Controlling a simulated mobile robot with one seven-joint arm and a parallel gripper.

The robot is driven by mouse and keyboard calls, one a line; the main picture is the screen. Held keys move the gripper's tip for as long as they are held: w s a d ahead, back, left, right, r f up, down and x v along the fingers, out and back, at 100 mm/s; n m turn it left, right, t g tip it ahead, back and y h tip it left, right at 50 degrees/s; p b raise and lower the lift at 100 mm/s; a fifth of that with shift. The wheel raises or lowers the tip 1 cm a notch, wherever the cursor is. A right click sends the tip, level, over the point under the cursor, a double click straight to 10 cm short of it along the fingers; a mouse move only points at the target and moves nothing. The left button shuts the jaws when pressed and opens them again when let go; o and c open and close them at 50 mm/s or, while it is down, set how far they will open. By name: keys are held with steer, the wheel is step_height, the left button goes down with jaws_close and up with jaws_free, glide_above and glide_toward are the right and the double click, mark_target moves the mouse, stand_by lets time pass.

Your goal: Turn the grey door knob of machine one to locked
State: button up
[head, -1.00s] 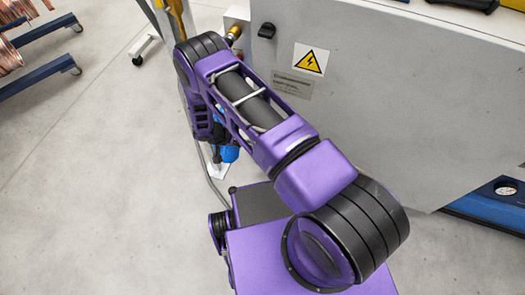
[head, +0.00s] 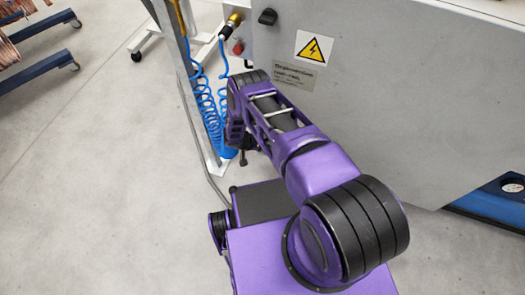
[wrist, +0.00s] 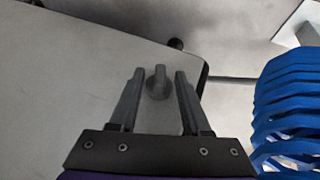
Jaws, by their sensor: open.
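In the wrist view, a small grey knob (wrist: 158,84) with a raised grip stands on a light grey panel (wrist: 70,85). My gripper (wrist: 159,72) is open, with one finger on each side of the knob. The knob shows between the fingers with a gap on both sides. I cannot tell how close they are in depth, or whether they touch it. In the head view my arm hides the gripper and this knob. The large grey machine (head: 400,100) fills the right of that view, with a black knob (head: 267,17) and a yellow warning sign (head: 314,47).
A blue coiled hose (wrist: 285,110) hangs close to the right of my gripper in the wrist view. It hangs beside a grey post (head: 185,85) in the head view. A red button (head: 238,47) is on the machine's side. Open floor (head: 90,180) lies to the left.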

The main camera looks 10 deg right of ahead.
steer(key=shift+f, duration=0.1)
steer(key=shift+c, duration=0.3)
jaws_close()
steer(key=shift+w+g+h, duration=0.15)
steer(key=shift+g+h, duration=0.25)
steer(key=shift+h, duration=0.2)
steer(key=shift+o, duration=0.3)
jaws_free()
